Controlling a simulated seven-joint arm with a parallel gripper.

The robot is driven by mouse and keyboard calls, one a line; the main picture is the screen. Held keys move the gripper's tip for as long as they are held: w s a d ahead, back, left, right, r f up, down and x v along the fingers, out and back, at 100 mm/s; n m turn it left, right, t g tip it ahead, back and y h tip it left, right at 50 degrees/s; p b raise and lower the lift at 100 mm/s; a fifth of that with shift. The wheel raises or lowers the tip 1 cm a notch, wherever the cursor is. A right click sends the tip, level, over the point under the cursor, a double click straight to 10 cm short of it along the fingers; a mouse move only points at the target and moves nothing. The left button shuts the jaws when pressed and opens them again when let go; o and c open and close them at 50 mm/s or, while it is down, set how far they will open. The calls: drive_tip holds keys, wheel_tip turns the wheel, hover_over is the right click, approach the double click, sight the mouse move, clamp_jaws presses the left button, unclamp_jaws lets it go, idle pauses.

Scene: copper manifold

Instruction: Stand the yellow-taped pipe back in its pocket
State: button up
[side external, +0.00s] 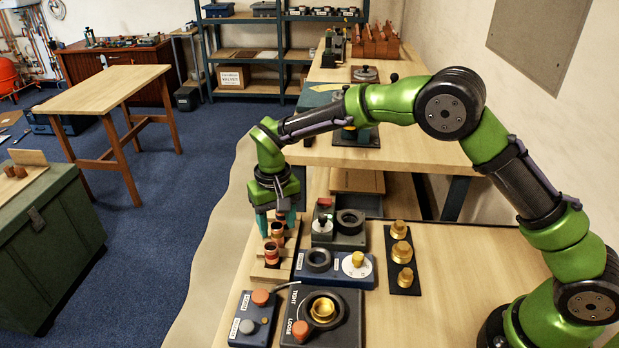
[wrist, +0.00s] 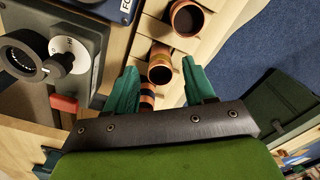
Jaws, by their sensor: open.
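My gripper (side external: 277,231) points down over the wooden pipe rack (side external: 258,275), its two teal fingers apart. In the wrist view the gripper (wrist: 159,68) has its fingertips on either side of a copper pipe (wrist: 160,64), with gaps showing. A second copper pipe (wrist: 187,18) stands beyond it in the rack. A third, dark-banded one (wrist: 147,99) is closer to the gripper body, partly hidden. In the side view a copper pipe (side external: 271,252) stands upright at the rack's front. I cannot tell which pipe bears yellow tape; no clear yellow band shows.
Right of the rack are a blue dial fixture (side external: 335,281), a grey clamp fixture (side external: 322,232), and a black tray (side external: 393,276) with brass fittings. A TIGHT/LOOSE station (side external: 345,322) and a button box (side external: 250,328) lie in front. Bare bench shows at the right.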

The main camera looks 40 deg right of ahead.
sight(277, 226)
drive_tip(key=s+d+r+t+y, duration=0.1)
drive_tip(key=s+d+r, duration=0.1)
drive_tip(key=r, duration=0.6)
drive_tip(key=s+d+r, duration=0.2)
drive_tip(key=d+r, duration=0.1)
drive_tip(key=r, duration=0.5)
drive_tip(key=s+d+r+t+y, duration=0.1)
drive_tip(key=s+d+r+t, duration=0.1)
drive_tip(key=s+d+r, duration=0.5)
drive_tip(key=s+d+f+m+t, duration=0.1)
drive_tip(key=s+f+t, duration=0.1)
drive_tip(key=s, duration=0.5)
drive_tip(key=s+d+f+t, duration=0.1)
drive_tip(key=s+f+t, duration=0.1)
drive_tip(key=s, duration=0.5)
drive_tip(key=shift+s+d+m, duration=0.25)
drive_tip(key=shift+m, duration=0.15)
drive_tip(key=shift+c, duration=0.5)
